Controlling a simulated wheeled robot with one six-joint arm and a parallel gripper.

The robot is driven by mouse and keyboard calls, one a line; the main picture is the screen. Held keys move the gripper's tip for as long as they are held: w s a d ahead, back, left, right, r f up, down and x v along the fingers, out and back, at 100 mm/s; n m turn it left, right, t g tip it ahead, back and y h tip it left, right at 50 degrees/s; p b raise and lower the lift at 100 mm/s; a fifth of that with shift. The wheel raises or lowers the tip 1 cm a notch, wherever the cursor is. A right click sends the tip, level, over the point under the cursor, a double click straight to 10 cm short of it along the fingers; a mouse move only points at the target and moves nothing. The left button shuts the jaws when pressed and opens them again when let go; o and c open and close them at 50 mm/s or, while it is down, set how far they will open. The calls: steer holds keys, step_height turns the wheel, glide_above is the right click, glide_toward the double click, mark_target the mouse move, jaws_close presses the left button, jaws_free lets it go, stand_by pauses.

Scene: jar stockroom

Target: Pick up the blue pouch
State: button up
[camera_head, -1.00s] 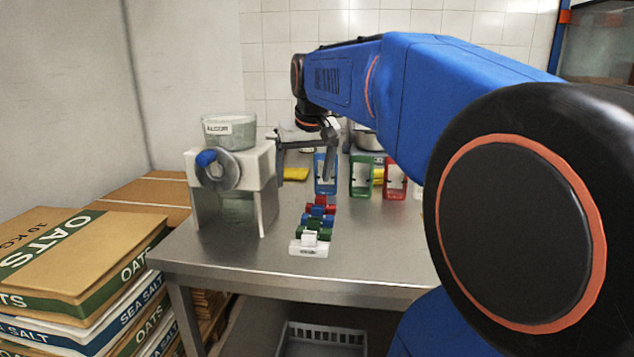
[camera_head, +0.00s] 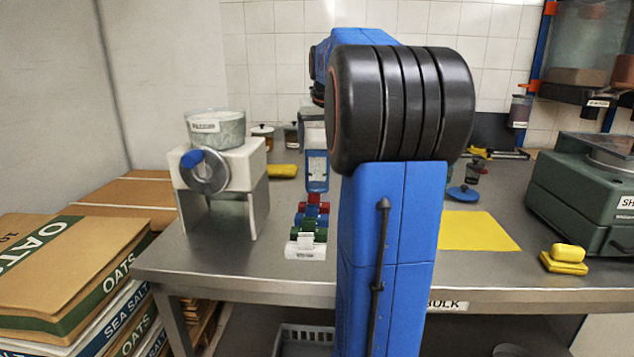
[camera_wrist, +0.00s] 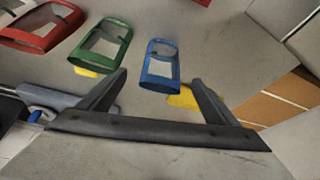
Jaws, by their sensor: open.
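The blue pouch (camera_head: 317,186) has a pale window in its front and stands upright toward the back of the steel table in the head view. In the wrist view the blue pouch (camera_wrist: 160,85) shows between and just beyond the fingertips. My gripper (camera_wrist: 160,77) is open, with one finger to each side of it in the picture. Nothing is held. I cannot tell how far the pouch is from the fingers. In the head view my arm hides my gripper.
A green pouch (camera_wrist: 88,65) and a red pouch (camera_wrist: 30,42) lie left of the blue one in the wrist view. A yellow mat (camera_head: 478,231) lies to the right.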

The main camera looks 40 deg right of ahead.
mark_target(317, 169)
steer(key=x, duration=1.1)
steer(key=shift+w+a+r, duration=0.1)
steer(key=shift+w, duration=0.1)
steer(key=c, duration=1.2)
